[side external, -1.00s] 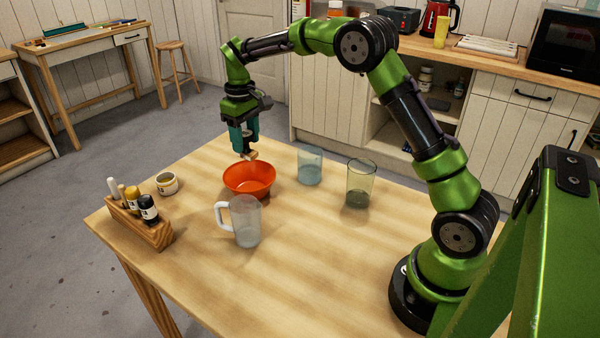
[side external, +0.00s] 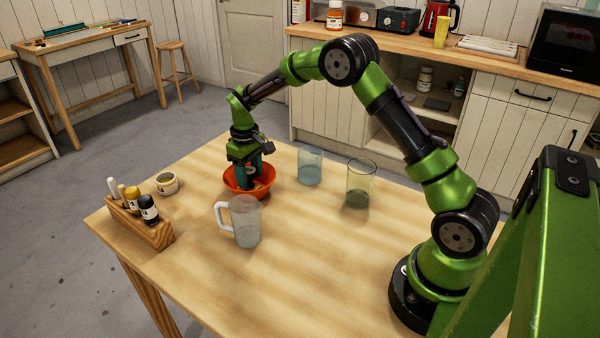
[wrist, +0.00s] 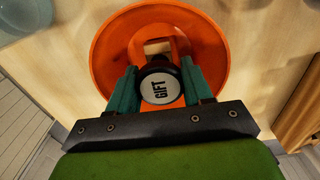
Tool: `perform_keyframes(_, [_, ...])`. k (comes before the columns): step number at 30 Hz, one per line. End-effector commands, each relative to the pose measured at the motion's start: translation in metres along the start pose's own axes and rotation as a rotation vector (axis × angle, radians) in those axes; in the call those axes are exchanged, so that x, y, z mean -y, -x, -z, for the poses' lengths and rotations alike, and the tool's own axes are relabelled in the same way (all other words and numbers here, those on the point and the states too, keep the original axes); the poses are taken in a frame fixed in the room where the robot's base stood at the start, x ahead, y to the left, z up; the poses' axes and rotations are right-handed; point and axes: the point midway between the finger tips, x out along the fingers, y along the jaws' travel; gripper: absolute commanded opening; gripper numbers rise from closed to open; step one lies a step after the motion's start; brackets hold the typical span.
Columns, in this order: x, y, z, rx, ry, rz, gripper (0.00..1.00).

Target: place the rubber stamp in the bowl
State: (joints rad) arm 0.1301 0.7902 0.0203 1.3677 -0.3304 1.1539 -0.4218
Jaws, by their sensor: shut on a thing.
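The orange bowl (side external: 236,194) stands on the wooden table, and its rim (wrist: 104,40) surrounds my fingertips in the wrist view. The rubber stamp (wrist: 159,87) has a dark round knob with a pale disc reading "GIFT" and a light wooden base. My gripper (wrist: 158,84) is shut on the stamp, with a teal finger on each side of the knob. In the side view my gripper (side external: 250,178) points down into the bowl, and the stamp is mostly hidden there. I cannot tell whether its base touches the bowl's floor.
A clear mug (side external: 246,222) stands in front of the bowl. A blue glass (side external: 310,166) and a greenish glass (side external: 361,183) stand to its right. A small jar (side external: 167,184) and a wooden rack of bottles (side external: 150,234) are at left.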

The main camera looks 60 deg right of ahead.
Motion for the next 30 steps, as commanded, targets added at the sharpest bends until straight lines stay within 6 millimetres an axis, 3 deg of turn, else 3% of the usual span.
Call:
perform_keyframes(5, [0.000, -0.003, 0.000, 0.000, 0.000, 0.000, 0.19])
perform_keyframes(6, [0.000, -0.003, 0.000, 0.000, 0.000, 0.000, 0.55])
perform_keyframes(10, [0.000, -0.003, 0.000, 0.000, 0.000, 0.000, 0.74])
perform_keyframes(22, [0.000, 0.006, 0.001, -0.003, 0.000, -0.001, 0.75])
perform_keyframes(30, [0.000, 0.059, 0.001, -0.006, 0.000, -0.002, 0.75])
